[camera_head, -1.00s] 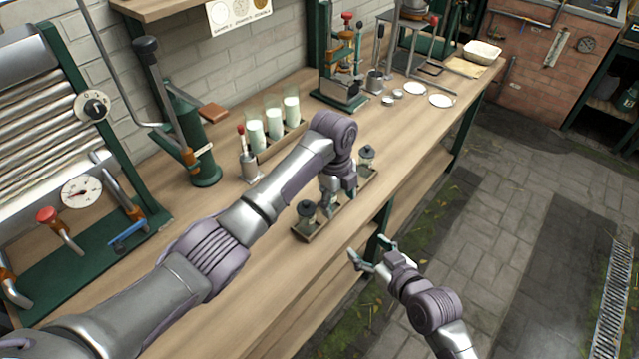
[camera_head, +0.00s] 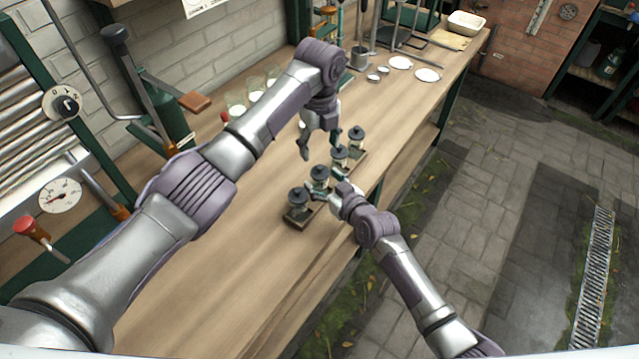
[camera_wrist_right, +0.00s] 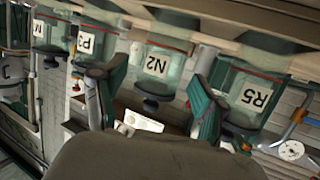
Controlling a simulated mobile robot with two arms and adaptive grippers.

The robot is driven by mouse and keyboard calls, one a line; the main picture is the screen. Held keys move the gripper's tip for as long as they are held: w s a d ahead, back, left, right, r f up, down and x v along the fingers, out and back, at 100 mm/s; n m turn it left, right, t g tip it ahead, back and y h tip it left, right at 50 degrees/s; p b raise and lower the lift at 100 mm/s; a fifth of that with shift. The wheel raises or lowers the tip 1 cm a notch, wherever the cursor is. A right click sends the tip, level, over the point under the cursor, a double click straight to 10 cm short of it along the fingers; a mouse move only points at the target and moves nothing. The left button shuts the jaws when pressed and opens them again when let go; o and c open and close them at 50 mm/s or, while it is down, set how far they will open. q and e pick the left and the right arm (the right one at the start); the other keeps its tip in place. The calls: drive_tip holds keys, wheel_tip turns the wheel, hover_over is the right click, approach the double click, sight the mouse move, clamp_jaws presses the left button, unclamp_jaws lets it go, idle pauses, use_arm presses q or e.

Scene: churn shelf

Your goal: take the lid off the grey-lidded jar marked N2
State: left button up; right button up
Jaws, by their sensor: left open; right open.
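The jar marked N2 (camera_wrist_right: 158,45) is glass with a dark grey knobbed lid (camera_wrist_right: 151,104). It appears upside down in the right wrist view, between the two fingers of my right gripper (camera_wrist_right: 158,85), which is open. In the head view the jar (camera_head: 319,178) is second from the near end of a row, and my right gripper (camera_head: 326,181) reaches it from the bench's front side. I cannot tell whether the fingers touch it. My left gripper (camera_head: 321,147) is open and empty, above and behind the row.
Jar R5 (camera_wrist_right: 252,92) stands close on one side of N2, and a jar whose label starts with P (camera_wrist_right: 87,42) on the other. Bench top (camera_head: 225,275) nearer me is clear. White-filled glasses (camera_head: 255,90) stand behind.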

drive_tip(key=shift+x, duration=0.8)
drive_tip(key=shift+w+a+f, duration=0.1)
drive_tip(key=shift+w+a, duration=0.1)
drive_tip(key=shift+w, duration=0.1)
